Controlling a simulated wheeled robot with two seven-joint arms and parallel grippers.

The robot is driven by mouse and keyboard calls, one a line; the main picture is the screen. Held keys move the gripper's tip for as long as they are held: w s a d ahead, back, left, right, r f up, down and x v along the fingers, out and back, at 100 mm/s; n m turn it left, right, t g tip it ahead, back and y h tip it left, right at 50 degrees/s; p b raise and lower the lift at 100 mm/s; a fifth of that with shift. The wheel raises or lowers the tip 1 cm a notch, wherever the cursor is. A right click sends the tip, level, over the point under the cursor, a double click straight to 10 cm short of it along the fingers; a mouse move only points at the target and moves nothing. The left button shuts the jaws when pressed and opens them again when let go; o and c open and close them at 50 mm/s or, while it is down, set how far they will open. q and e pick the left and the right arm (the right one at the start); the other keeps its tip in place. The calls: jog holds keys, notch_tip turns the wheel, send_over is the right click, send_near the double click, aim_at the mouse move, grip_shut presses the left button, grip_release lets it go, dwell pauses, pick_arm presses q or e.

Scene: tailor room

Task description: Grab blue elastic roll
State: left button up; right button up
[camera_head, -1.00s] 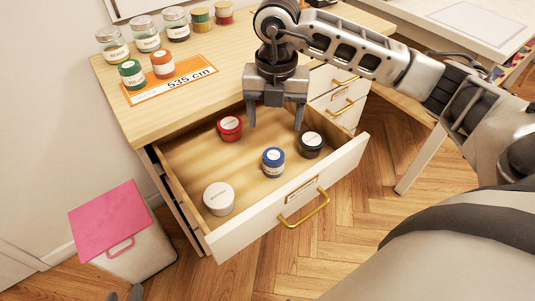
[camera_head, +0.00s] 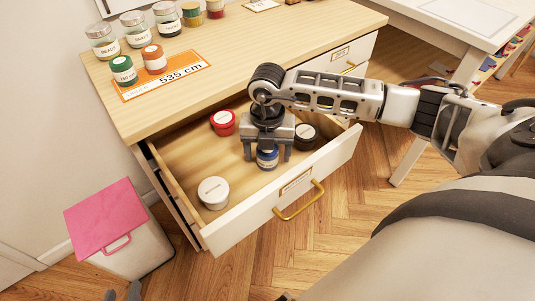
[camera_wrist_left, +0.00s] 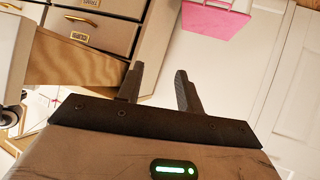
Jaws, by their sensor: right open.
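The blue elastic roll (camera_head: 267,159) stands in the open drawer (camera_head: 232,235) in the head view, its top partly hidden by my right gripper. My right gripper (camera_head: 267,157) is open and points down over it, one finger on each side of it. I cannot tell whether the fingers touch it. In the left wrist view my left gripper (camera_wrist_left: 160,73) is open and empty.
A red roll (camera_head: 222,122), a black roll (camera_head: 305,136) and a white roll (camera_head: 213,192) share the drawer. A pink-lidded bin (camera_head: 105,220) stands at the left.

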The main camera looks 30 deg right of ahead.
jog(key=c, duration=1.1)
jog(key=shift+o, duration=0.2)
jog(key=shift+r, duration=0.1)
